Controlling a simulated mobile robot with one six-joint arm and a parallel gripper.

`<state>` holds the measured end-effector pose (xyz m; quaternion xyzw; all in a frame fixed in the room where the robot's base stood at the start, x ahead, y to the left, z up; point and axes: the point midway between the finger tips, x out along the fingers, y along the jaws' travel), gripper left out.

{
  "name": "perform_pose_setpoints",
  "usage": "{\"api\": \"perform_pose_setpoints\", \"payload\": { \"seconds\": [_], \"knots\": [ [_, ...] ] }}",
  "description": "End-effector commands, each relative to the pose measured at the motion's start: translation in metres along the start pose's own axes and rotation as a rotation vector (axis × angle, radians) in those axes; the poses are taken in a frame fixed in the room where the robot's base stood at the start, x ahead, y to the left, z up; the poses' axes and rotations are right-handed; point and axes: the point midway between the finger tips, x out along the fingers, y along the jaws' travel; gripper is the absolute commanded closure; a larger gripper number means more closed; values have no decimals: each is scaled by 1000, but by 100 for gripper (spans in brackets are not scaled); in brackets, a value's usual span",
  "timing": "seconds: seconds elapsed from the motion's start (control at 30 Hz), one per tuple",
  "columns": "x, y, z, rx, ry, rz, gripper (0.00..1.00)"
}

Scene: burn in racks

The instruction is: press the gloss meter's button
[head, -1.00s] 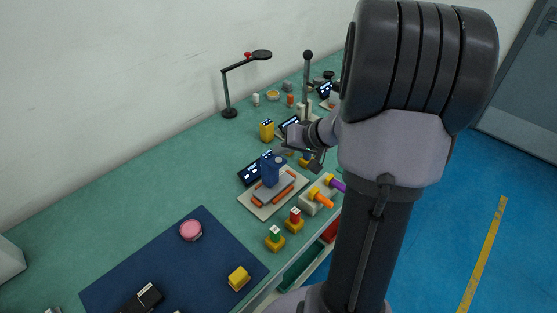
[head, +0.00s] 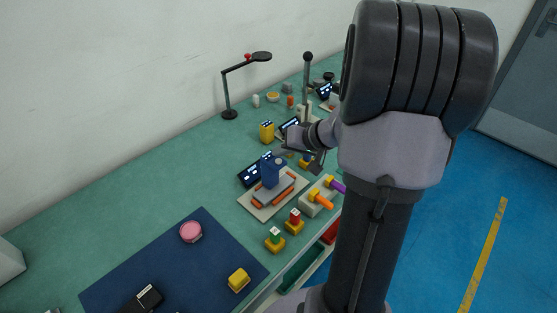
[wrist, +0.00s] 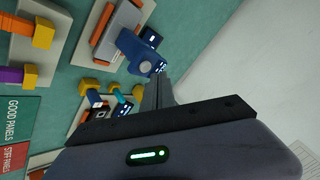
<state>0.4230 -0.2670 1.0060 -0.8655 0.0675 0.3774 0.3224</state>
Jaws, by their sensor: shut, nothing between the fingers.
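A blue device (head: 269,173), which appears to be the gloss meter, stands on a grey block on a pale board with orange strips. In the wrist view the blue device (wrist: 131,48) shows a round grey button (wrist: 145,67) on its top and a small lit display beside it. My gripper (wrist: 158,82) is shut and empty, its narrow fingertips close to the display end of the device. In the head view my gripper (head: 284,151) is just above and behind the device, partly hidden by my arm. I cannot tell whether it touches the device.
A dark screen (head: 248,175) lies left of the device and a yellow instrument (head: 266,132) stands behind it. A board with orange and purple handles (head: 315,204) and red and green buttons on yellow bases are nearby. A lamp (head: 229,90) stands by the wall.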

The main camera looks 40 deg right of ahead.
Motion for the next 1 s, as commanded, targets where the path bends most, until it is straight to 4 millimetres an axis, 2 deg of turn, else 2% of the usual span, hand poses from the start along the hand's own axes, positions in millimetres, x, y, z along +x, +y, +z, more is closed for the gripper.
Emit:
{"api": "perform_pose_setpoints", "payload": {
  "seconds": [0.67,1.0],
  "knots": [
    [0,0,0,0,0,0,100],
    [6,4,5,0,0,0,100]
  ]
}}
